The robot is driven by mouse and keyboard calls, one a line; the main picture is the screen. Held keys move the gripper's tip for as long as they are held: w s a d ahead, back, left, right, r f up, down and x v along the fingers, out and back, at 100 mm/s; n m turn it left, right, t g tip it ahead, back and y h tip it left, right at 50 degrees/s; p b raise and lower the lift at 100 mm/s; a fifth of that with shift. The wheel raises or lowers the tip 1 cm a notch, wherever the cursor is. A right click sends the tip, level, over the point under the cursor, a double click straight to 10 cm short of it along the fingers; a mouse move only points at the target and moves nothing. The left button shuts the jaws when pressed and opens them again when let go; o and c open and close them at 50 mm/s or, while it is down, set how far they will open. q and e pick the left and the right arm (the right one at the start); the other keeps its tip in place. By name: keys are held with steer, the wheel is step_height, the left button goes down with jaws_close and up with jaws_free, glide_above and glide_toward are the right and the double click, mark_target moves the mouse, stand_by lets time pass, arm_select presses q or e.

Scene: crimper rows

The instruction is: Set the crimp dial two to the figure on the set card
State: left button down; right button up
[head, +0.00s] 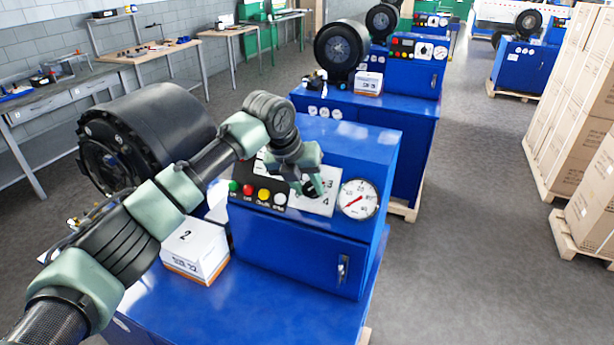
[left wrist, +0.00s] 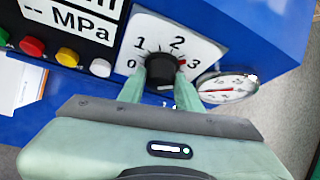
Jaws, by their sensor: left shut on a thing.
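The crimp dial (left wrist: 165,72) is a black knob on a white plate (left wrist: 141,29) marked 0, 1, 2, 3; the head view also shows a 4. A red mark at the knob's edge points close to the 3. My left gripper (left wrist: 163,85) has one finger on each side of the knob and is shut on it; it also shows over the dial plate in the head view (head: 309,188). A white box (head: 196,251) on the blue bench bears a "2" on top and a size label. I cannot make out a separate set card. My right gripper is not in view.
A round pressure gauge (head: 358,199) sits right of the dial. Green, red, yellow and white buttons (head: 264,195) lie left of it. A black crimper head (head: 145,135) stands behind my arm.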

arm_select(q)
steer(key=shift+s+d+f+m+y+p, duration=0.1)
steer(key=shift+d+m+y+p, duration=0.05)
steer(key=shift+m+y+p, duration=0.8)
steer(key=shift+f+m, duration=0.1)
steer(key=shift+m, duration=0.15)
steer(key=c, duration=1)
jaws_free()
steer(key=shift+o, duration=0.2)
steer(key=shift+s+r+t+b, duration=0.1)
steer(key=shift+r+t+b, duration=0.2)
steer(key=shift+r, duration=0.3)
steer(key=b+v, duration=0.2)
steer(key=v, duration=0.4)
steer(key=shift+s+a+r, duration=0.2)
steer(key=shift+r, duration=0.05)
